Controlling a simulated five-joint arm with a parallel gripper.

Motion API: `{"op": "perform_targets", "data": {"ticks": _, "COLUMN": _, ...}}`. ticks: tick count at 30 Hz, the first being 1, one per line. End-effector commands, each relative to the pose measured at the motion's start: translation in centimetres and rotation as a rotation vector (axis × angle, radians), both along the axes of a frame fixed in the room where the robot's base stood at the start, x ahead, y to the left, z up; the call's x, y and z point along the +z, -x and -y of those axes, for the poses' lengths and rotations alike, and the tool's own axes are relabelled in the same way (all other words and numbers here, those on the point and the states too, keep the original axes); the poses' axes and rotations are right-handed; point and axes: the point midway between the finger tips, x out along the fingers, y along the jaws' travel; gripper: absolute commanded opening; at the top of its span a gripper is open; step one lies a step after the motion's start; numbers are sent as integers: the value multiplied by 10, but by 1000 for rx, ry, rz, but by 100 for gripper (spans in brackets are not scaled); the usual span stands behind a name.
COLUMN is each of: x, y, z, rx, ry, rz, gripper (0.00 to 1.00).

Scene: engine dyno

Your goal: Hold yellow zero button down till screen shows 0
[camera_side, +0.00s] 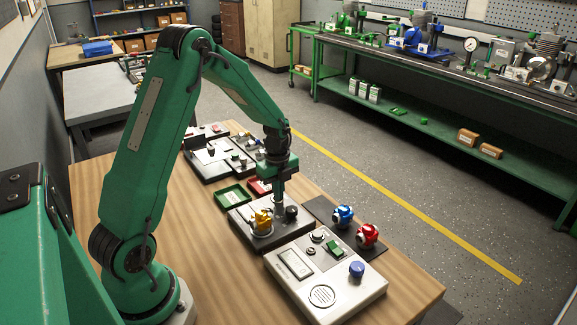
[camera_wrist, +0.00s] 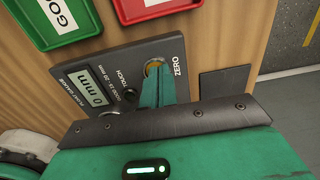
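In the wrist view, the gauge box (camera_wrist: 120,88) is dark, with a lit screen (camera_wrist: 86,89) that appears to read "0 mm". The yellow zero button (camera_wrist: 153,64) sits at its far right corner beside the word ZERO. My gripper (camera_wrist: 155,68) is shut, its green fingers together and empty, with the tips over the button and covering part of it. I cannot tell how far the button is pressed. In the side view, my gripper (camera_side: 279,203) points down at the far edge of the gauge box (camera_side: 246,228), and the button is hidden.
A yellow carburettor (camera_side: 262,223) stands on the gauge box near my gripper. A green tray (camera_side: 233,196) and a red tray (camera_side: 257,187) lie behind. Blue (camera_side: 343,215) and red (camera_side: 367,236) carburettors sit right, and another instrument box (camera_side: 335,290) is in front.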

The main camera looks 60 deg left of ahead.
Motion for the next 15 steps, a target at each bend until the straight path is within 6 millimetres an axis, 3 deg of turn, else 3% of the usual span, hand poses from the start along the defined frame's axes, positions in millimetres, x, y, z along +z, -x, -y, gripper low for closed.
{"op": "perform_targets", "data": {"ticks": 1, "x": -5, "y": 7, "z": 2, "rx": 1, "ry": 10, "rz": -24, "gripper": 0}}
{"op": "perform_targets", "data": {"ticks": 5, "x": 5, "y": 6, "z": 2, "rx": 1, "ry": 8, "rz": -21, "gripper": 0}}
{"op": "perform_targets", "data": {"ticks": 15, "x": 58, "y": 0, "z": 1, "rx": 0, "ry": 0, "rz": 0, "gripper": 0}}
